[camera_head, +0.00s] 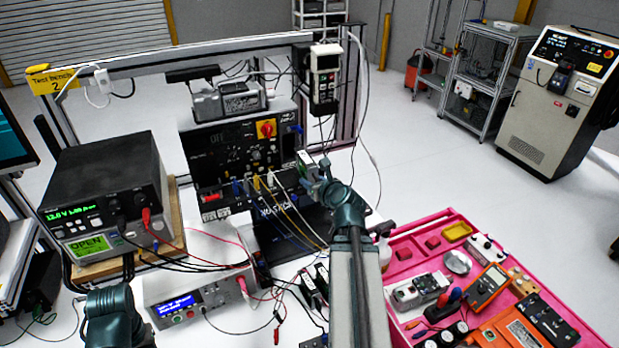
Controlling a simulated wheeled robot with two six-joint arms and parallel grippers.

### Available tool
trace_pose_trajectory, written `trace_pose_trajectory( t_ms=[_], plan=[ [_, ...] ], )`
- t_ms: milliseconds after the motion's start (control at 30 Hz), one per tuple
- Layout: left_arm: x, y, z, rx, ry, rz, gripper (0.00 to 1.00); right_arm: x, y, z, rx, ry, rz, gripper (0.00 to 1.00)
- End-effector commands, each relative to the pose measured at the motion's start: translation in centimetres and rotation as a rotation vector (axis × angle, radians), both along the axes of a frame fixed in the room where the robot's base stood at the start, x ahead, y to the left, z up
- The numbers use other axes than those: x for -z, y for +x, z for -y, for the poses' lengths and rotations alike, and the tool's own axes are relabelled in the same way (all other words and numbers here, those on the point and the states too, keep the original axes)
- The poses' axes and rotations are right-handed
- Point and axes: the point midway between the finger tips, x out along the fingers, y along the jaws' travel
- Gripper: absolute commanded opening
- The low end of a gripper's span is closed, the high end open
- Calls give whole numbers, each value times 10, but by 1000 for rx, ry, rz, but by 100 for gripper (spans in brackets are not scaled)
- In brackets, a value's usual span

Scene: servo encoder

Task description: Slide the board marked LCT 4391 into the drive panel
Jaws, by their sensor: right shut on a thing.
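The drive panel (208,165) is a black upright front with a red and yellow rotary switch, knobs and several plugged leads. My right gripper (310,172) is just off the panel's lower right side. It is shut on a small, thin board (303,160), white and green, which stands roughly upright. No marking on the board can be read at this size, and I cannot tell whether it touches the panel. My left arm's dark end (112,315) is at the lower left edge; its fingers cannot be made out.
A power supply (105,185) stands left of the panel, and a white bench instrument (195,300) stands in front. Loose red, black and yellow leads cross the bench. A pink tray (400,240) of tools and parts lies at the right. A handheld pendant (324,80) hangs above the gripper.

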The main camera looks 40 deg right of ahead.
Motion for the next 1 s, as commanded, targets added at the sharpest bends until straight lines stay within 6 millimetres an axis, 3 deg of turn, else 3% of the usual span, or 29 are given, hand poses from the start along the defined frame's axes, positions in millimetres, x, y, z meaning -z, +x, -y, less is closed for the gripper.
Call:
trace_pose_trajectory(
  t_ms=[1000],
  plan=[
    [1,0,0,0,0,0,51,0,43,14,0,0,1,0]
  ],
)
